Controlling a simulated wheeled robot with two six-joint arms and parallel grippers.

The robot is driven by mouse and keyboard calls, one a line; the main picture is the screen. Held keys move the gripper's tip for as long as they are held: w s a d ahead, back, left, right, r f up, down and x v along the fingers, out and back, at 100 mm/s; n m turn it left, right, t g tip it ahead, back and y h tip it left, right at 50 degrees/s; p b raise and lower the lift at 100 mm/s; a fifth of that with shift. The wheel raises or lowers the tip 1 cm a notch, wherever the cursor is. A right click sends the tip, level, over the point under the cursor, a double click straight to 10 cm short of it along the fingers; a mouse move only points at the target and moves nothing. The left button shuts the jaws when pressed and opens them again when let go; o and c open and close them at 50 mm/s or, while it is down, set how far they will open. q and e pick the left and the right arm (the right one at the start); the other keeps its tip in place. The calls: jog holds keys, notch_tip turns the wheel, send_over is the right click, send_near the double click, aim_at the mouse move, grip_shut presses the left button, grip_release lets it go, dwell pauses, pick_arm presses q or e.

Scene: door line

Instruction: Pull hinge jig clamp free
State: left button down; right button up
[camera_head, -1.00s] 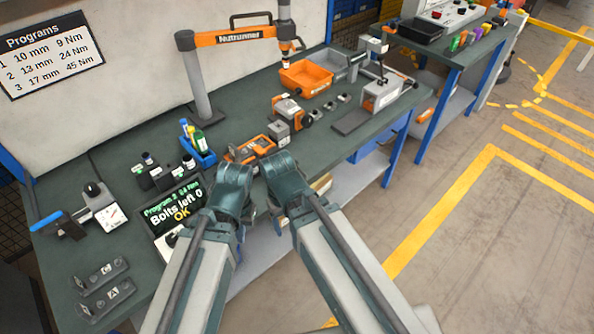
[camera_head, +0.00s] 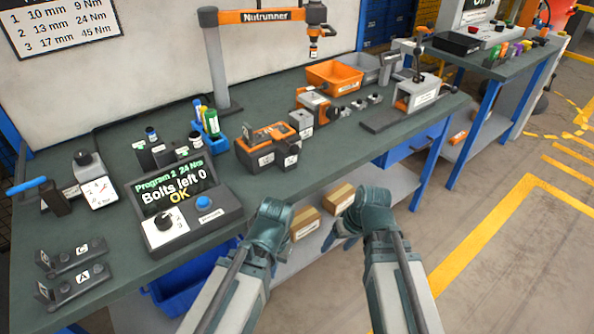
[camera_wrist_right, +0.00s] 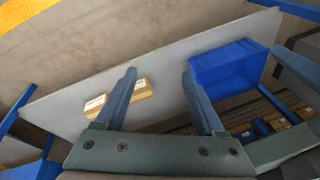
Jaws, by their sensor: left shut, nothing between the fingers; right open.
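A dark jig with an orange top and white labels (camera_head: 264,148) stands near the bench's front edge in the head view. A grey fixture with an upright lever (camera_head: 416,95) stands on a dark plate further right. I cannot tell for sure which carries the hinge jig clamp. Two small hinge-like brackets, labelled C (camera_head: 72,256) and A (camera_head: 76,284), lie at the front left. My left gripper (camera_head: 270,232) is shut and empty in front of the bench edge. My right gripper (camera_head: 347,226) is open and empty beyond the edge; its spread fingers show in the right wrist view (camera_wrist_right: 158,74).
A control box reading "Bolts left 0 OK" (camera_head: 190,200) sits at the bench front. The nutrunner arm (camera_head: 262,16) overhangs the bench. An orange bin (camera_head: 334,77) stands behind. Cartons (camera_head: 305,222) and a blue bin (camera_wrist_right: 228,66) are on the lower shelf. Open floor lies right.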

jog(key=w+a+n+t+y+b, duration=0.1)
jog(key=w+a+n+t+y, duration=0.1)
jog(key=w+y, duration=0.1)
jog(key=n+t+y, duration=0.3)
jog(key=t+y, duration=0.4)
jog(key=t, duration=0.2)
send_near(299, 151)
jog(key=x, duration=1.1)
jog(key=shift+w+a, duration=0.15)
jog(key=shift+a, duration=0.1)
grip_shut()
